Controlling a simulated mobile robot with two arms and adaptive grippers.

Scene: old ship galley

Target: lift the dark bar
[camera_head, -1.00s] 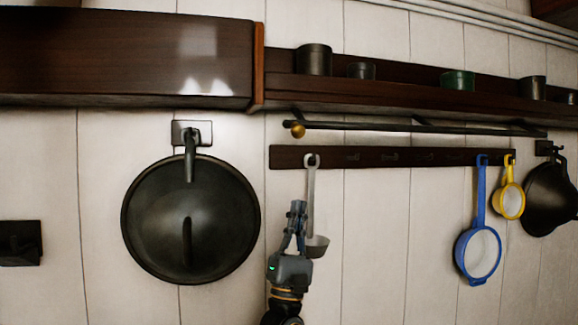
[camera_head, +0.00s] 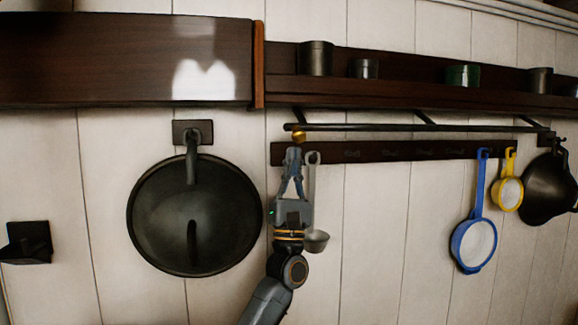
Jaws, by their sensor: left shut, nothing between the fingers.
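The dark bar (camera_head: 380,128) is a long thin rail running across under the shelf, with a brass knob (camera_head: 299,137) at its left end. My left gripper (camera_head: 293,153) points up, its fingers shut and empty, just below the knob. Its fingertips overlap the left part of the dark hook board (camera_head: 400,151) in the picture. I cannot tell whether they touch the knob or the board. My right gripper is not in view.
A ladle (camera_head: 314,200) hangs close on the right of my left gripper. A large dark lid (camera_head: 165,215) hangs on the left. A blue strainer (camera_head: 474,240) and a yellow one (camera_head: 508,190) hang at the right. Several pots stand on the shelf (camera_head: 400,92).

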